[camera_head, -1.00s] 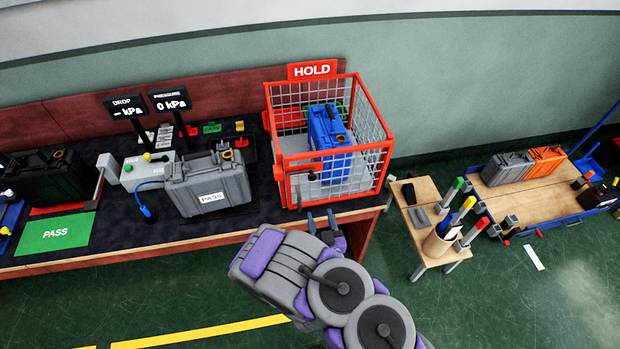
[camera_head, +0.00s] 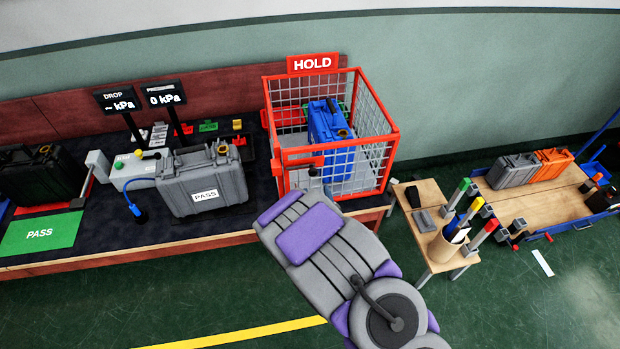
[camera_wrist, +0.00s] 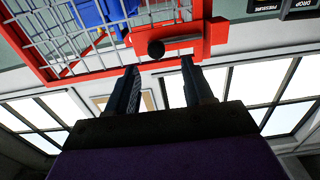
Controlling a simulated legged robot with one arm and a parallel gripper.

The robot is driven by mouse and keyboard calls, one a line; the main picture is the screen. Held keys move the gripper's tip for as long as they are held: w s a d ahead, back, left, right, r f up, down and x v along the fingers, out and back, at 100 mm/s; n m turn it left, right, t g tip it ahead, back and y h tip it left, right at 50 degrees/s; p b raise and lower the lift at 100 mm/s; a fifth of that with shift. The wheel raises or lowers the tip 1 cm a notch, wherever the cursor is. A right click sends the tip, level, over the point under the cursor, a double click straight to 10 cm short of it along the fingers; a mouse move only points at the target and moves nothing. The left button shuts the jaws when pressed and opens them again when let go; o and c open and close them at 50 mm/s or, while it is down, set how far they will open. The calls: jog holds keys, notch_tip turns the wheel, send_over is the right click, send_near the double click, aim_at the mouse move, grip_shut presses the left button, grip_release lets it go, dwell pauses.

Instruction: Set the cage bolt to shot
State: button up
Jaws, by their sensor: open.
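The red wire cage (camera_head: 392,150) stands on the bench under a HOLD sign and holds a blue case (camera_head: 325,125). The cage bolt shows in the wrist view as a black round knob (camera_wrist: 156,48) beside a grey bar on a red bracket (camera_wrist: 215,32) of the cage frame. My gripper (camera_wrist: 158,68) is open, its two fingers on either side of the knob, just short of it as far as I can tell. In the head view my gripper (camera_head: 314,184) is at the cage's front left; my arm partly hides the bolt there.
A grey PASS case (camera_head: 203,185) stands on the bench left of the cage. A small wooden stand (camera_head: 428,190) with a pot of markers (camera_head: 445,242) is to the right. A cart (camera_head: 530,195) with grey and orange cases stands further right. Open floor lies in front.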

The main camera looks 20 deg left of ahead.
aim_at(314, 174)
jog(key=b+x, duration=0.3)
jog(key=x, duration=0.6)
jog(key=shift+w+d, duration=0.1)
jog(key=shift+d, duration=0.1)
jog(key=shift+d+r, duration=0.1)
jog(key=shift+d, duration=0.15)
jog(key=shift+c, duration=0.2)
